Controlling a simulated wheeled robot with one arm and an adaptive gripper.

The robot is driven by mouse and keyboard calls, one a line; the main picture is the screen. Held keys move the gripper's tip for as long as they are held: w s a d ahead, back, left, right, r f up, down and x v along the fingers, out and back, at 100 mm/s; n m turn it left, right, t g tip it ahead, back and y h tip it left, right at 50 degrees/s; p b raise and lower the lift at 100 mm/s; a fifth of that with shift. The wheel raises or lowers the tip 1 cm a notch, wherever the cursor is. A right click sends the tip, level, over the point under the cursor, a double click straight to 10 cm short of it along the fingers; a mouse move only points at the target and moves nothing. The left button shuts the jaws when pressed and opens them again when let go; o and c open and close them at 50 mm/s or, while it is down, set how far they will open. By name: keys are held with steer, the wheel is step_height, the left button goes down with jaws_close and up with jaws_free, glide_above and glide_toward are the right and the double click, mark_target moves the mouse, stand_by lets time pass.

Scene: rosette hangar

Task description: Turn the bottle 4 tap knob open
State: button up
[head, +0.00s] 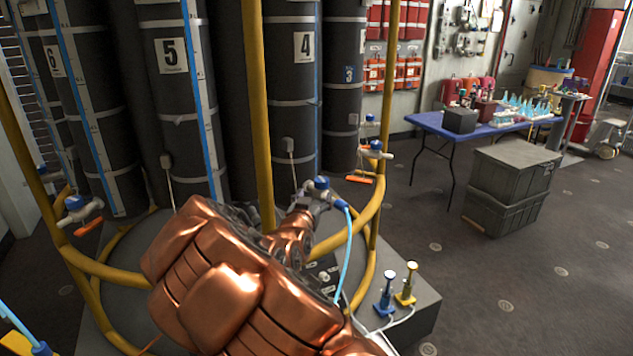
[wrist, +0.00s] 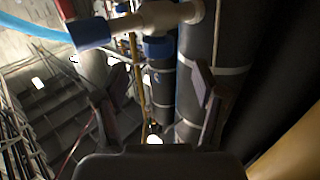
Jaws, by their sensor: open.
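Bottle 4 (head: 305,90) is a tall dark cylinder with a white label, behind my arm. A tap with a blue knob (head: 321,183) shows low in front of it, with a light blue hose running down from its right side. My gripper (head: 303,203) is right beside this tap, its fingers partly hidden by my copper arm. In the wrist view, my gripper (wrist: 160,85) is open and empty. The tap's pale body (wrist: 150,18) crosses the top there, and its blue knob (wrist: 158,47) lies just above the gap between the fingers. I cannot tell whether they touch.
Yellow pipes (head: 258,110) rise close to my arm. Another tap with an orange lever (head: 359,179) is to the right, and one with a blue knob (head: 75,202) is to the left. Grey crates (head: 508,188) and a blue table (head: 455,130) stand right. The floor between is clear.

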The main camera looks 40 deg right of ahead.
mark_target(320, 184)
steer(key=shift+w+d+r, duration=0.15)
steer(key=shift+d+r, duration=0.1)
steer(key=shift+d, duration=0.1)
steer(key=shift+w+d, duration=0.15)
steer(key=shift+d, duration=0.1)
steer(key=p+x, duration=0.2)
steer(key=x, duration=0.3)
steer(key=shift+w+d+r, duration=0.1)
steer(key=shift+d, duration=0.3)
steer(key=shift+w+d+p, duration=0.35)
steer(key=shift+d, duration=0.1)
steer(key=shift+c, duration=0.3)
steer(key=c, duration=1.1)
